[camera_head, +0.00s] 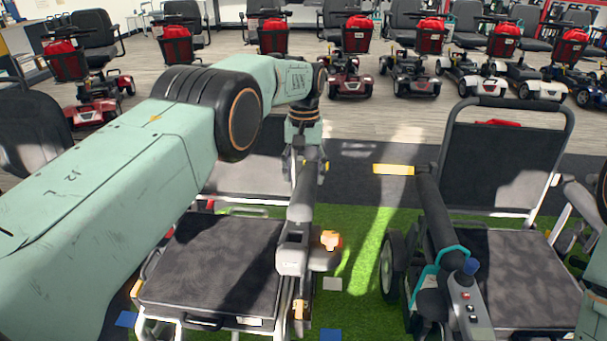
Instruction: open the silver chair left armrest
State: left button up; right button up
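A chair with a dark padded seat (212,262) and a silver frame stands low at centre left. Its dark grey armrest (302,205) runs lengthwise along the seat's right side, lying about level, with a grey housing and orange parts at the near end. My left arm reaches in from the left above the chair. My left gripper (306,160) points down at the armrest's far end, with a finger on either side of it. Whether the fingers touch or grip it I cannot tell. My arm hides much of the chair's backrest. My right gripper is not in view.
A second chair with a black backrest (502,165) and a control box (468,305) on its armrest stands close on the right. Green turf (365,235) lies between the chairs. Several scooters with red baskets line the back, beyond open grey floor.

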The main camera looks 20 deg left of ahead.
pick_arm(q)
jog(key=shift+o, duration=1.1)
jog(key=shift+s+f, duration=0.1)
jog(key=shift+f, duration=0.05)
notch_tip(320, 180, up, 7)
jog(key=shift+w, duration=0.35)
jog(key=shift+a+r, duration=0.1)
jog(key=shift+r, duration=0.15)
jog(key=shift+f, duration=0.2)
jog(key=shift+s+f, duration=0.2)
jog(key=shift+f, duration=1.65)
jog(key=shift+s+f, duration=0.2)
jog(key=shift+f, duration=1.6)
